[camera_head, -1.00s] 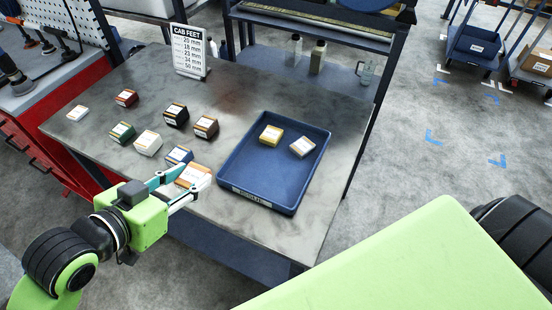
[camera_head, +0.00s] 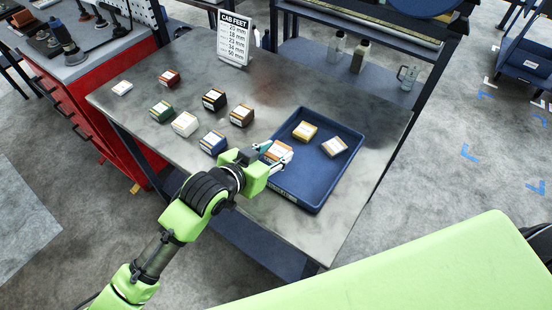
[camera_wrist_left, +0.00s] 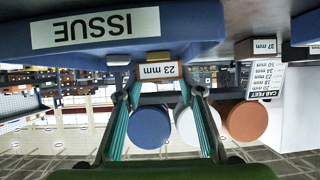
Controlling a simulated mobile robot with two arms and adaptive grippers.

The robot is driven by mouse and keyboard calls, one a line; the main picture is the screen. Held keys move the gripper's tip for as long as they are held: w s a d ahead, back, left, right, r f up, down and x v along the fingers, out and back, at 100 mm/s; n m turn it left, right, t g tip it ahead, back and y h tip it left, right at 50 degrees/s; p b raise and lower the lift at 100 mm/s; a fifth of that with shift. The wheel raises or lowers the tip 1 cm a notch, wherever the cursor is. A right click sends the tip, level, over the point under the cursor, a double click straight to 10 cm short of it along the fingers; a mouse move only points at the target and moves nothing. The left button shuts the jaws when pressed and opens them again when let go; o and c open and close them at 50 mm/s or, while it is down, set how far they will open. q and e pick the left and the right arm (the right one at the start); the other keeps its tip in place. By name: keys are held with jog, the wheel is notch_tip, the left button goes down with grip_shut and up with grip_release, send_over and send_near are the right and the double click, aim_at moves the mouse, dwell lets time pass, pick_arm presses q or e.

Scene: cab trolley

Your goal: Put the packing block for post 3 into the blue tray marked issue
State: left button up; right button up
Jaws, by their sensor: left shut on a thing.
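My left gripper (camera_head: 271,150) is shut on an orange block (camera_head: 279,151) with a white label. In the upside-down left wrist view the held block (camera_wrist_left: 160,70) reads "23 mm" between the fingertips. The blue tray (camera_head: 322,193) is on the bench, with its ISSUE label (camera_wrist_left: 95,28) readable in the wrist view. The held block overlaps the tray's left edge in the head view; I cannot tell its exact height over the rim. My right gripper is not in view.
The CAB FEET sign (camera_head: 233,40) stands at the bench's back; its third line appears to read 23 mm. Several other blocks lie left of the tray, including blue (camera_head: 213,142), white (camera_head: 185,124) and brown (camera_head: 241,115). The tray's near half is clear.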

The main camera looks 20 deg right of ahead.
aim_at(272, 163)
pick_arm(q)
jog(key=shift+w+d+f+p, duration=0.1)
jog(key=shift+f+p, duration=0.1)
jog(key=shift+f, duration=0.7)
jog(key=shift+d+f+p, duration=0.1)
jog(key=shift+f+p, duration=0.05)
jog(key=shift+f, duration=0.75)
jog(key=o, duration=0.8)
jog(key=shift+f, duration=0.1)
jog(key=shift+a, duration=0.1)
jog(key=v, duration=1.2)
